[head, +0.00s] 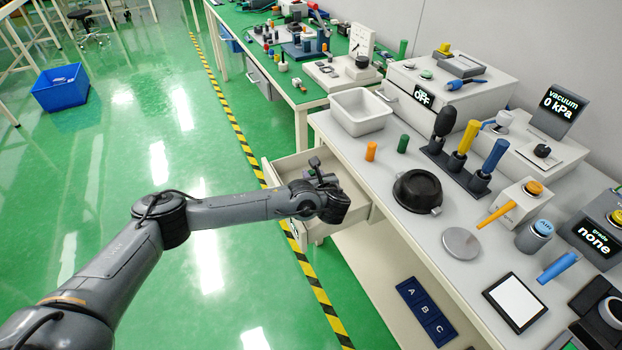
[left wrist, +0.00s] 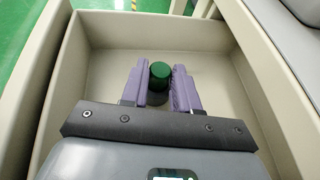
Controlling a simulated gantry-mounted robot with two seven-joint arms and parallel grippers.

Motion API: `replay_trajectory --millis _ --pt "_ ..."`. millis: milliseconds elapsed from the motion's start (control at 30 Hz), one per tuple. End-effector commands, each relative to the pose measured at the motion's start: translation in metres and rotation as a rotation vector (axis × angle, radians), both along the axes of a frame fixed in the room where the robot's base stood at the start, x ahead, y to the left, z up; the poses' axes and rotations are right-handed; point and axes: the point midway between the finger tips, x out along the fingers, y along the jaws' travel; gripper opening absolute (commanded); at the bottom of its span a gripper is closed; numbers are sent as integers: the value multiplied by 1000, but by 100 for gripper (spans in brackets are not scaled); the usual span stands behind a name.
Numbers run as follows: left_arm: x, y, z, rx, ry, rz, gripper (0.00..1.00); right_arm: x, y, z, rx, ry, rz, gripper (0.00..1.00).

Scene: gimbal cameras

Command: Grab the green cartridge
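A green cartridge (left wrist: 160,74) with a round top shows in the left wrist view, inside a pale open drawer (left wrist: 100,30). My left gripper (left wrist: 159,82) has its purple-grey fingers on either side of it. The cartridge fills most of the gap, and I cannot tell whether the fingers press on it. In the head view my left gripper (head: 322,178) is over the drawer (head: 286,168), and its fingers are hard to make out. Another green cylinder (head: 403,143) stands on the bench. My right gripper is not in view.
The bench (head: 340,130) beside the drawer bears an orange cylinder (head: 371,151), a white bin (head: 360,112), a black bowl-like fixture (head: 417,191) and several tall handles and instruments. A blue A-B-C panel (head: 426,312) sits lower down. The green floor at the left is largely open.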

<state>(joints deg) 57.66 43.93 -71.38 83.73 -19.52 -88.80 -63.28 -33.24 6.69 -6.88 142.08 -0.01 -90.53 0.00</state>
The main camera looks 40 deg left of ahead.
Motion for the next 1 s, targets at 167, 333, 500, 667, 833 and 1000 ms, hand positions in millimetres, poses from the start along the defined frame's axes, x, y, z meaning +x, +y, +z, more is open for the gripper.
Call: replay_trajectory --millis 167,333,500,667,833,1000 --pt "0 0 0 0 0 0 2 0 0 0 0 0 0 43" --pt "0 0 0 0 0 0 0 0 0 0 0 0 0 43" --pt "0 0 2 0 0 0 0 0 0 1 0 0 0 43" --pt "0 0 11 -1 -2 0 0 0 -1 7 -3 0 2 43" --pt "0 0 31 -1 -1 0 0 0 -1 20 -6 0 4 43" --pt "0 -16 52 -3 0 -4 0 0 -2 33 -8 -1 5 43"
